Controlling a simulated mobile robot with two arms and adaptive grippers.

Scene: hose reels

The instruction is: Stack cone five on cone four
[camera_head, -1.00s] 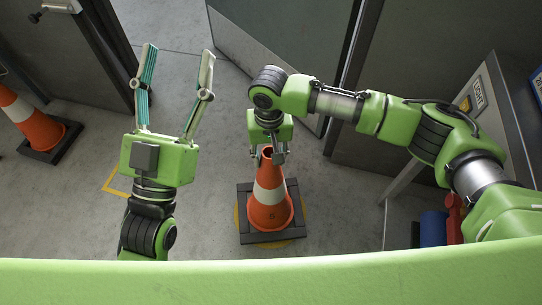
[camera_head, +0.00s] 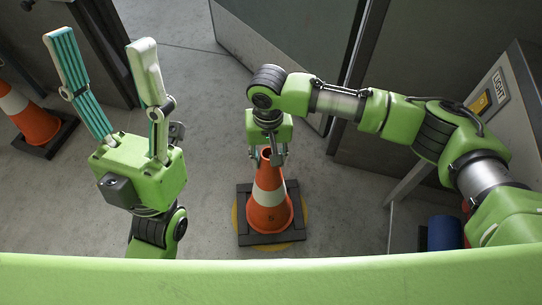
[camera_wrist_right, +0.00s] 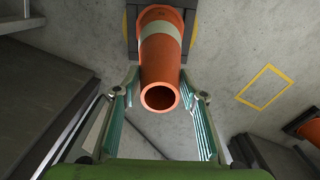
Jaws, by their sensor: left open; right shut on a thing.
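An orange cone with a white band (camera_head: 270,195) stands upright on its dark square base on the floor, centre of the head view. A small mark low on it looks like a 5. My right gripper (camera_head: 266,154) is shut on its top from above. In the right wrist view the cone's open tip (camera_wrist_right: 160,97) lies between the fingers. Another orange and white cone (camera_head: 36,124) stands at the far left, partly cut off; its number is not visible. My left gripper (camera_head: 102,38) is open and empty, raised between the two cones.
A yellow circle (camera_head: 303,213) shows on the floor under the held cone. A yellow floor outline (camera_wrist_right: 265,88) shows in the right wrist view. A cabinet with a LIGHT label (camera_head: 498,82) stands at the right, with a blue cylinder (camera_head: 444,233) below. Grey panels stand behind.

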